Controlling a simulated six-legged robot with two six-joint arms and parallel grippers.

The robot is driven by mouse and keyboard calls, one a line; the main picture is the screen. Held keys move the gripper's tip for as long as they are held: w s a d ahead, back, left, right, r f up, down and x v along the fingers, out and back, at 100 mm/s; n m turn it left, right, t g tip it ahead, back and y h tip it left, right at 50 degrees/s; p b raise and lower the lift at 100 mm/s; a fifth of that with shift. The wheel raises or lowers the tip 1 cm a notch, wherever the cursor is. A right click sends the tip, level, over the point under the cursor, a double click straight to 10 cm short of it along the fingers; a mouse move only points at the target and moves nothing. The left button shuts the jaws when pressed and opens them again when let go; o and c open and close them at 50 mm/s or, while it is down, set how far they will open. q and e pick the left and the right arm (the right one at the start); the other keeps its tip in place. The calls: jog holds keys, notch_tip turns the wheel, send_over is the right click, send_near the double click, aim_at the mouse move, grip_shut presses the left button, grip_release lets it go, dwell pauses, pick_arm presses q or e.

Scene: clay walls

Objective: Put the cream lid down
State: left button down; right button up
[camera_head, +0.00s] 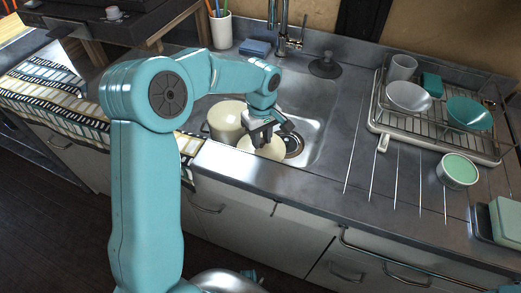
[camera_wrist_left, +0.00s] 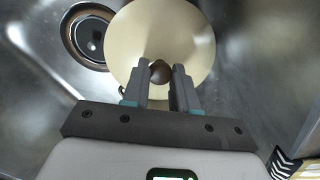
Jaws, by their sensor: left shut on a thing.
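The cream lid (camera_head: 272,152) is round and pale, with a dark brown knob (camera_wrist_left: 160,70). My left gripper (camera_head: 262,137) is shut on the knob from above, and the lid (camera_wrist_left: 160,28) fills the middle of the left wrist view. The lid is over or in the sink, beside the drain; I cannot tell whether it touches the sink floor. The cream pot (camera_head: 226,121) stands in the sink just left of the lid. The gripper hides part of the lid in the head view. My right gripper is not in view.
The steel sink (camera_head: 318,106) has a dark drain (camera_head: 292,146) right of the lid. A faucet (camera_head: 283,40) and blue sponge (camera_head: 254,48) are behind. A dish rack (camera_head: 440,122) and a green-filled cup (camera_head: 457,171) stand right. The front counter (camera_head: 270,185) is clear.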

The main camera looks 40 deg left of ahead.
aim_at(261, 150)
pick_arm(q)
notch_tip(261, 150, down, 5)
jog(key=shift+f+b, duration=0.2)
jog(key=shift+b, duration=0.2)
jog(key=shift+r, duration=0.1)
jog(key=shift+f, duration=0.2)
jog(key=c, duration=0.9)
grip_release()
jog(key=shift+r, duration=0.1)
jog(key=shift+r, duration=0.3)
notch_tip(261, 150, up, 12)
jog(key=shift+f+p, duration=0.2)
jog(key=shift+p, duration=0.9)
